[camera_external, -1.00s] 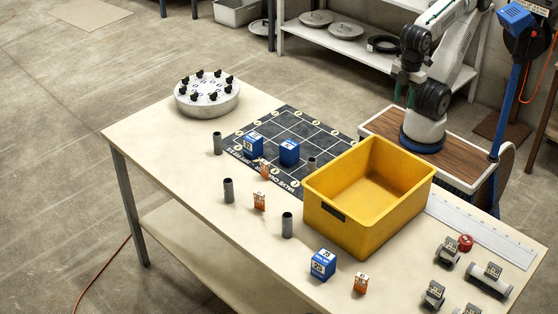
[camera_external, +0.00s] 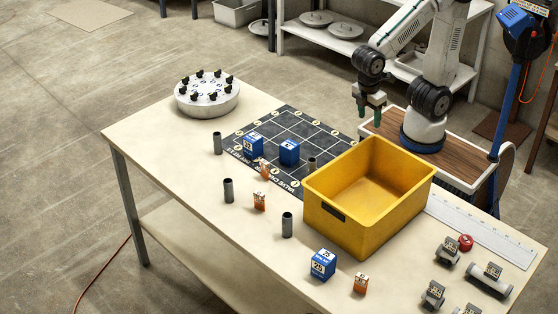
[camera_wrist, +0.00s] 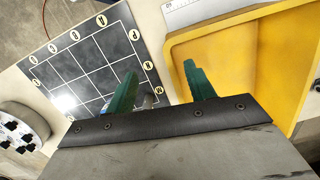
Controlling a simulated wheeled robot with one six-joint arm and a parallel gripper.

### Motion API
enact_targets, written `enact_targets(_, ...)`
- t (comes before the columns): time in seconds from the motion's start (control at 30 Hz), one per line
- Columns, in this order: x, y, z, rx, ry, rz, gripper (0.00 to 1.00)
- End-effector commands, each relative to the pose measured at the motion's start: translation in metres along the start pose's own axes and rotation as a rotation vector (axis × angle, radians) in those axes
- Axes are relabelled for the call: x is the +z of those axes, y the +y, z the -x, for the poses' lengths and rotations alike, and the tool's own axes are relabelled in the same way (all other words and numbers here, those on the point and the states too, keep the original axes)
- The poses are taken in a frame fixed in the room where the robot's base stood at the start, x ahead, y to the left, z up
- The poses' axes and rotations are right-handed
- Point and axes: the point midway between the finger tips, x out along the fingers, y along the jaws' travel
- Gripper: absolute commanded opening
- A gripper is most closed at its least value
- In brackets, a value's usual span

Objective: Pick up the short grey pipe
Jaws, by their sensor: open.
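Several grey pipes stand upright on the table in the external view. One grey pipe (camera_external: 311,163) at the mat's edge, close to the yellow bin, looks shorter than the others, though its lower part may be hidden. Taller-looking ones are the left pipe (camera_external: 217,143), the middle pipe (camera_external: 228,190) and the front pipe (camera_external: 287,224). My gripper (camera_external: 370,117) is open and empty, pointing down, above and behind the bin, apart from every pipe.
The yellow bin (camera_external: 322,213) is empty, with high walls near the short-looking pipe. Blue boxes (camera_external: 289,152) and small orange boxes (camera_external: 259,201) stand around the pipes. A round grey flange (camera_external: 207,104) is at the far left. Grey fittings (camera_external: 447,252) lie at right.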

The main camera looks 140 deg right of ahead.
Motion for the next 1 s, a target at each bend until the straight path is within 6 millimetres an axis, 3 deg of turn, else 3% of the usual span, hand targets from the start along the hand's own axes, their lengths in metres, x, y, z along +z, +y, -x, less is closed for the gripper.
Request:
enact_targets(0.1, -0.044, 0.022, -0.021, -0.012, -0.028, 0.002, 0.54)
enact_targets(0.33, -0.123, 0.066, -0.064, -0.022, -0.006, 0.066, 0.54)
enact_targets(0.43, -0.152, 0.078, -0.074, -0.013, 0.032, 0.115, 0.54)
enact_targets(0.5, -0.176, 0.083, -0.067, 0.009, 0.098, 0.177, 0.54)
enact_targets(0.67, -0.184, 0.085, -0.071, 0.025, 0.134, 0.237, 0.54)
enact_targets(1.0, -0.182, 0.084, -0.115, 0.023, 0.13, 0.236, 0.54)
